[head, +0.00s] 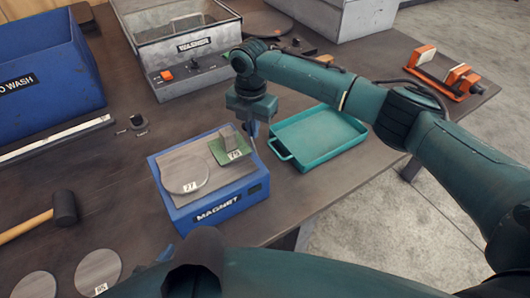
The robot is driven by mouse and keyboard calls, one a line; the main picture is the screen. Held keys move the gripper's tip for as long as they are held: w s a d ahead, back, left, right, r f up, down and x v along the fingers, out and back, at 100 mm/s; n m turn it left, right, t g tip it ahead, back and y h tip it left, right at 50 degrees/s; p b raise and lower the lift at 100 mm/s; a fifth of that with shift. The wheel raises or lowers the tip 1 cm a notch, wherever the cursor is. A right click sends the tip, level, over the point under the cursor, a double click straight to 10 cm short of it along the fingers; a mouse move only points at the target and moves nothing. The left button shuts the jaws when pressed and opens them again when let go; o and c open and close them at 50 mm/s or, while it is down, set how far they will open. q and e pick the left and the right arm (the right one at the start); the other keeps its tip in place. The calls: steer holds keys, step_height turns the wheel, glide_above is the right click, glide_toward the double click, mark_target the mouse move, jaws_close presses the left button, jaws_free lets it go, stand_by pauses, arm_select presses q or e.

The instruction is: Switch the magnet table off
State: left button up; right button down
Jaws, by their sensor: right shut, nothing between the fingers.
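The magnet table (215,213) is a blue box with a grey top plate and a "MAGNET" label on its front. A round grey disc (184,173) marked "27" and a small green-based piece (228,148) with a number tag rest on its top. A small dark panel (256,190) sits at the right of the front face; I cannot read its state. My right gripper (255,136) points down at the back right corner of the magnet table, shut and empty. I cannot tell whether it touches the box. My left gripper is not in view.
A teal tray (320,137) stands just right of the magnet table. A grey washer tank (183,42) and a blue wash bin (45,70) stand behind. A mallet (64,208) and loose discs (98,268) lie at left. An orange fixture (447,72) is far right.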

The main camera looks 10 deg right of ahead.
arm_select(q)
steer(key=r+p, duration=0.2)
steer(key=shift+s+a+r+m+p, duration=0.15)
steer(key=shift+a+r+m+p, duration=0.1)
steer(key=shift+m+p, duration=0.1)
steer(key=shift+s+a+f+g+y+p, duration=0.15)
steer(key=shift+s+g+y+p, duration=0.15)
steer(key=shift+p, duration=0.55)
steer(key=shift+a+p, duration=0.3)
steer(key=shift+p, duration=0.15)
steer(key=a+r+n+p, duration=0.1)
steer(key=p, duration=0.2)
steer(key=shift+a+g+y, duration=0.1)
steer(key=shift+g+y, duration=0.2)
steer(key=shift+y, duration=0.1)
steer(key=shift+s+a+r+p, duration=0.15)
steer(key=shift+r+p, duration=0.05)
steer(key=shift+p, duration=0.85)
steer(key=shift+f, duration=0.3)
